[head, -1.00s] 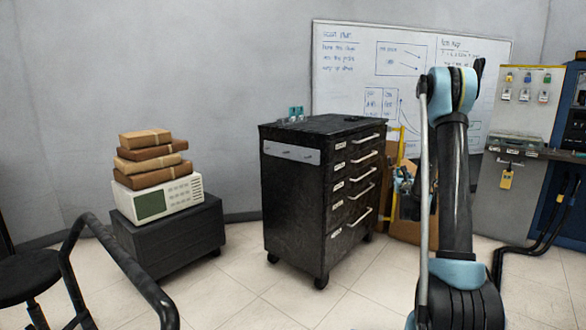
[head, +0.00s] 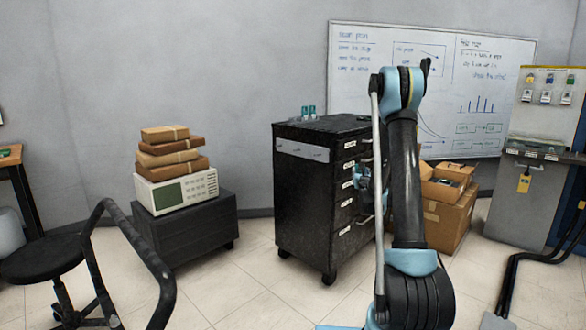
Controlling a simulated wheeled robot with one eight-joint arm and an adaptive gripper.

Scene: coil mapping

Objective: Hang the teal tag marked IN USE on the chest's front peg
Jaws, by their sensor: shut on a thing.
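The black drawer chest (head: 300,195) stands on castors in the middle of the head view. A pale strip with small pegs (head: 302,151) runs along the top of its left-hand face. Two small teal pieces (head: 308,112) stand on the chest top; I cannot read any marking on them. My gripper (head: 366,188) shows small and partly hidden behind my own arm, in front of the chest's drawer side in the picture. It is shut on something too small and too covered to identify. I cannot tell whether this is the teal IN USE tag.
A low black cabinet (head: 190,232) left of the chest carries a cream instrument (head: 177,190) and stacked brown parcels (head: 172,147). A stool (head: 42,260) stands at the left. Cardboard boxes (head: 448,215) and a grey panel with tags (head: 540,125) are right.

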